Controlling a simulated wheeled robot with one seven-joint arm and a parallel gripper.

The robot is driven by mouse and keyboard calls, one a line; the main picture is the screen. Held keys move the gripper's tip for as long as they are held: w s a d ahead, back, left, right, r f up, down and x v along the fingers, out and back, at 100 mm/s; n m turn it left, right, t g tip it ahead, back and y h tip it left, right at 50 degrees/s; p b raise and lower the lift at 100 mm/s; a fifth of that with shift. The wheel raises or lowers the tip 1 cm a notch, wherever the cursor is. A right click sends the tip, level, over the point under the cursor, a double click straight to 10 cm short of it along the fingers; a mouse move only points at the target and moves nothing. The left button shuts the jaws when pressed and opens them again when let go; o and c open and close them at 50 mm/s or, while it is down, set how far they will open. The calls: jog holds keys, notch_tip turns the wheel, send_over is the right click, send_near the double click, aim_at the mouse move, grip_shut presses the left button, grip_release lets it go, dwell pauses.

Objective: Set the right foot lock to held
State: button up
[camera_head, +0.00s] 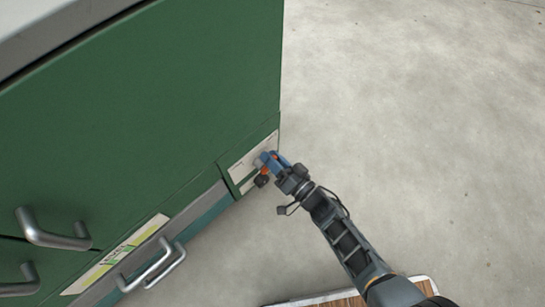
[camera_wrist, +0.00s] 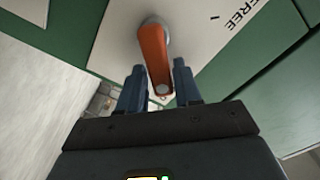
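The right foot lock is an orange lever (camera_wrist: 155,58) on a round grey pivot, mounted on a pale plate (camera_wrist: 190,35) low on the green cabinet. The plate carries the word FREE and a short dark mark, to the right of the lever in the wrist view. In that view the lever's free end points down toward my gripper (camera_wrist: 159,68). My blue fingers stand open on either side of the lever, with narrow gaps; I cannot tell whether either touches it. In the head view my gripper (camera_head: 267,162) is at the cabinet's lower corner and hides most of the lever.
The green cabinet (camera_head: 160,90) fills the left. Metal handles (camera_head: 50,235) stick out at lower left, with another handle (camera_head: 155,268) beside a yellow-green label (camera_head: 118,255). Open concrete floor (camera_head: 420,130) lies to the right. A wooden-topped board (camera_head: 340,298) is at the bottom.

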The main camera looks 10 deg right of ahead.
jog(key=shift+o, duration=1)
jog(key=p+v, duration=0.2)
jog(key=v, duration=0.5)
jog(key=shift+s+d, duration=0.2)
jog(key=shift+s, duration=0.15)
